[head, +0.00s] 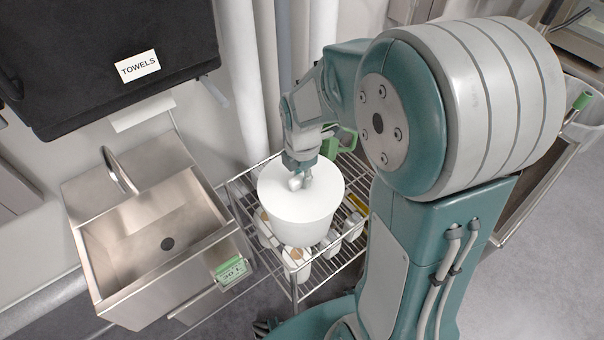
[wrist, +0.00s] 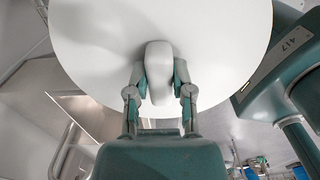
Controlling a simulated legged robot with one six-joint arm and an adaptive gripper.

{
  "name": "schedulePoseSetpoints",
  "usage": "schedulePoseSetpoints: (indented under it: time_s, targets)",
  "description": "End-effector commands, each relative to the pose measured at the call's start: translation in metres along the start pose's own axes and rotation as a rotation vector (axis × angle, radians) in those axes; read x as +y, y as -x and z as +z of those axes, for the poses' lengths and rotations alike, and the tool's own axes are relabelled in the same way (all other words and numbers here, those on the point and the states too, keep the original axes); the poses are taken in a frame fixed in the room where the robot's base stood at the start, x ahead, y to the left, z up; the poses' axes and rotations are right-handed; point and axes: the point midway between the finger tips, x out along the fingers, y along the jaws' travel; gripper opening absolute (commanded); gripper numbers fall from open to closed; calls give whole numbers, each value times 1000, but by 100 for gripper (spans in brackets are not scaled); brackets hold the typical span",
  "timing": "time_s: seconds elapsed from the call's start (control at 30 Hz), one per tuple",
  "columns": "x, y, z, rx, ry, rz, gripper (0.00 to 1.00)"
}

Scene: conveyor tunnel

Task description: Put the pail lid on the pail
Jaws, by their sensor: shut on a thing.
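The white round pail lid (head: 320,197) covers the top of the white pail (head: 300,233) in the head view. No gap shows between them, but I cannot tell whether the lid is fully seated. The pail stands upright on a wire rack (head: 336,262). My gripper (head: 299,180) is above the middle of the lid, shut on its knob. In the wrist view, both fingers of my gripper (wrist: 160,85) close on the pale knob, and the lid (wrist: 215,45) fills the upper part. The pail's opening is hidden.
Several small containers (head: 296,258) stand on the rack around the pail, with a green object (head: 340,142) behind. A steel sink (head: 165,235) is at left, with a green tag (head: 231,270). Vertical pipes (head: 248,80) rise behind the rack.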

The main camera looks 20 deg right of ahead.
Motion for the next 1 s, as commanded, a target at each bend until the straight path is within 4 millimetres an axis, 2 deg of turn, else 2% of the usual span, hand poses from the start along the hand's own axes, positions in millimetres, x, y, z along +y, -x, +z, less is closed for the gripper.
schedulePoseSetpoints:
  time_s: [0.03, 0.07, 0.1, 0.57, 0.67, 1.0]
  targets:
    - [0, 0, 0, 0, 0, 0, 39]
    - [0, 0, 0, 0, 0, 0, 52]
    - [0, 0, 0, 0, 0, 0, 70]
    - [0, 5, 0, -1, 0, 2, 70]
    - [1, 18, 0, -2, 0, 4, 70]
    - [1, 88, 0, -2, 0, 3, 70]
